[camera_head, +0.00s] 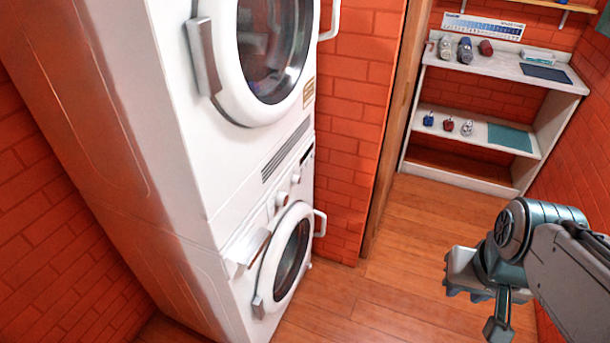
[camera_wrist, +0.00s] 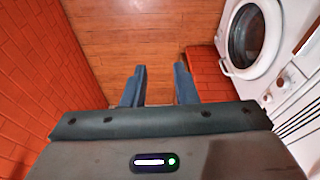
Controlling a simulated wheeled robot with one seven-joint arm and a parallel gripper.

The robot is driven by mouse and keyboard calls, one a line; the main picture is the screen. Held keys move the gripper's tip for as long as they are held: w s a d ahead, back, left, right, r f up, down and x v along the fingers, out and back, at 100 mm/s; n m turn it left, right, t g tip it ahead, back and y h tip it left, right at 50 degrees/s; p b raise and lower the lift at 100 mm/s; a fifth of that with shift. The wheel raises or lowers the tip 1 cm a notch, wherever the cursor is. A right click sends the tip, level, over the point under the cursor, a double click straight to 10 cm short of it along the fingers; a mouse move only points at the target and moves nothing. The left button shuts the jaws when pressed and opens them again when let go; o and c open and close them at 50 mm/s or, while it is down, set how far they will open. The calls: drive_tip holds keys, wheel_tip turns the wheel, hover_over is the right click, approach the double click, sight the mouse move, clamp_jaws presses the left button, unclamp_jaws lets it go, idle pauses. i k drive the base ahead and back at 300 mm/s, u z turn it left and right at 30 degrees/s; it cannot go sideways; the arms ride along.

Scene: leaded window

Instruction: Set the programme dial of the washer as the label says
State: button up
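The washer (camera_head: 240,297) is the lower of two stacked white machines in the head view, with a round door (camera_head: 290,258). Its panel has a larger round knob (camera_head: 282,199) and a smaller one (camera_head: 296,178); their marks are too small to read. A small tan label (camera_head: 308,93) is on the upper machine's front, its text unreadable. In the wrist view, a white machine with a round door (camera_wrist: 248,38) and knobs (camera_wrist: 283,82) stands at the right. My gripper (camera_wrist: 159,88) is open and empty, its fingers apart above the floor, well away from the knobs.
A white drawer front (camera_head: 248,247) juts from the washer's panel. The upper machine (camera_head: 225,75) has its own round door. A shelf unit (camera_head: 519,72) with bottles stands at the back right. The wooden floor (camera_head: 400,260) between washer and arm is clear. Brick walls flank the space.

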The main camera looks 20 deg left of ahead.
sight(282, 197)
drive_tip(key=k, duration=1.2)
drive_tip(key=u, duration=0.55)
drive_tip(key=i, duration=1.65)
drive_tip(key=z, duration=0.6)
